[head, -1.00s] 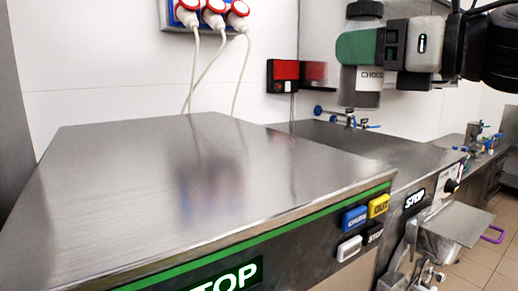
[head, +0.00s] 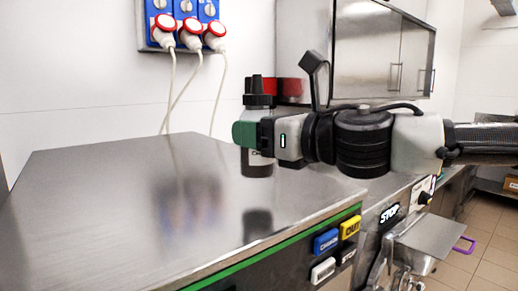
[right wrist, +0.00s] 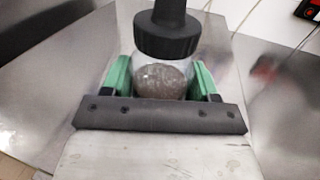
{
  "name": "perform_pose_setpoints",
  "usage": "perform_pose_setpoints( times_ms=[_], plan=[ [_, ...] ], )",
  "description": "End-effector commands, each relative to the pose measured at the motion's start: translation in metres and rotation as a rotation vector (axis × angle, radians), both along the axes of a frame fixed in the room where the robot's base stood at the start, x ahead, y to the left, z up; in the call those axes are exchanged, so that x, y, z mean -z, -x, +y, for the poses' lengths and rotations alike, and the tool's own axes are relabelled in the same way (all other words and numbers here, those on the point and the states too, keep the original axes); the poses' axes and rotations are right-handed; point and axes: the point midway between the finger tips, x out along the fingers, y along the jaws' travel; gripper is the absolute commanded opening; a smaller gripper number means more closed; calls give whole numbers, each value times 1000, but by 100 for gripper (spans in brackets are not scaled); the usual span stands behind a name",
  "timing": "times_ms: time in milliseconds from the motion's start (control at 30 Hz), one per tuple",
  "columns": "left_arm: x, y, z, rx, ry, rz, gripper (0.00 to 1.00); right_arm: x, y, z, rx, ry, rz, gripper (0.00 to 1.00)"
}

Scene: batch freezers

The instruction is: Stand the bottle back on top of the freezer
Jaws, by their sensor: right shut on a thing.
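The bottle (head: 257,168) is clear with a black cap and dark contents. My right gripper (head: 246,134) is shut on it, with the green fingers on either side of its body. It is upright over the right part of the steel top of the near freezer (head: 120,190). Its dark reflection shows on the steel below, with a gap, so it seems to be held a little above the top. In the right wrist view the bottle (right wrist: 164,72) sits between the green fingers (right wrist: 162,80). My left gripper is in neither view.
Red plugs with white cables (head: 190,36) hang on the wall behind the freezer. A steel wall cabinet (head: 375,50) is at the upper right. Colored buttons (head: 338,240) line the freezer's front edge. The left and middle of the top are clear.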

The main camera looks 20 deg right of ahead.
Motion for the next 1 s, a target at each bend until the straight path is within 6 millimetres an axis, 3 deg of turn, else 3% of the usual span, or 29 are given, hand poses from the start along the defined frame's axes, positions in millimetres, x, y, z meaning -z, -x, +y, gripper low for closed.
perform_pose_setpoints(
  times_ms=[233, 733, 767, 900, 1000],
  plan=[
    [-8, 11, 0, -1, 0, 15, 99, 29, 0, -1, 0, -2, 5, 35],
    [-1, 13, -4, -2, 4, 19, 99, 37, 0, 0, 0, -1, -1, 35],
    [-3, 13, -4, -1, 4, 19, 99, 37, 0, -1, 0, 0, 1, 64],
    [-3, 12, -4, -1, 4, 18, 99, 36, 0, 0, 0, 0, 1, 85],
    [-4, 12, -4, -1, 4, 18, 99, 36, 0, 0, 0, 0, 1, 85]
  ],
)
